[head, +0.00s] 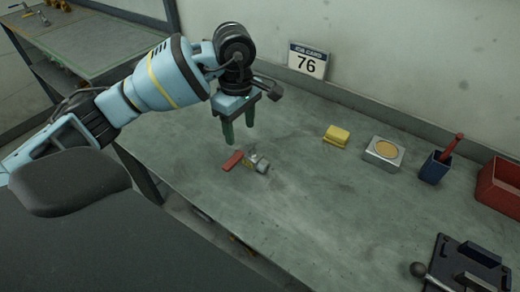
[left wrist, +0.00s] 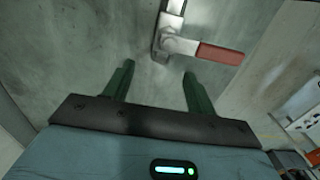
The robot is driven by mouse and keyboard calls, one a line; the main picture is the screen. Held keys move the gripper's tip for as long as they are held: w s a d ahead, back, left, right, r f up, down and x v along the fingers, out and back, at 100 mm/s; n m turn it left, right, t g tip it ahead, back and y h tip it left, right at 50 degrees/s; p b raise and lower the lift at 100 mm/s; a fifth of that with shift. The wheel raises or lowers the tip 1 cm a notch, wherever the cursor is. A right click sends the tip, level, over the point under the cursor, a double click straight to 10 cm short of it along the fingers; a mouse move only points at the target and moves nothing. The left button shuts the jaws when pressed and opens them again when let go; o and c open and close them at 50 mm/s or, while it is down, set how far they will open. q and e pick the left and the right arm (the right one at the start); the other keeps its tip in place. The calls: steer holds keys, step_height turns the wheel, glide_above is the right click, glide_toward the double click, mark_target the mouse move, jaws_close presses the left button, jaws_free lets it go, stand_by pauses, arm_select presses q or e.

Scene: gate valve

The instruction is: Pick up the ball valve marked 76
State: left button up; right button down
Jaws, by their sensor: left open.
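The ball valve (head: 258,164) lies on the workbench, a small metal body with a red handle pointing left. In the left wrist view the valve (left wrist: 180,45) lies ahead of the fingertips, its red handle to the right. A job card (head: 307,62) reading 76 stands at the wall; I cannot read a mark on the valve itself. My left gripper (head: 240,136) points down above the bench, just behind the valve and apart from it. Its green fingers are open and empty, also in the left wrist view (left wrist: 157,75). My right gripper is not in view.
On the bench (head: 300,215) to the right are a yellow block (head: 337,134), a metal box with a tan round top (head: 384,152), a blue cup (head: 434,170) holding a red-handled tool, a red bin (head: 498,188) and a dark fixture (head: 468,265). The bench around the valve is clear.

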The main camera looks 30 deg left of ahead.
mark_target(251, 155)
arm_select(q)
steer(key=shift+s, duration=0.25)
steer(key=shift+s+f, duration=0.15)
steer(key=shift+f, duration=1.3)
steer(key=f, duration=0.4)
steer(key=shift+w+d+f+p, duration=0.2)
steer(key=shift+d+f+p, duration=0.1)
steer(key=shift+d+f, duration=0.1)
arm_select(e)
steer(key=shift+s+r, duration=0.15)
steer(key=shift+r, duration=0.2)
arm_select(q)
steer(key=shift+c, duration=0.3)
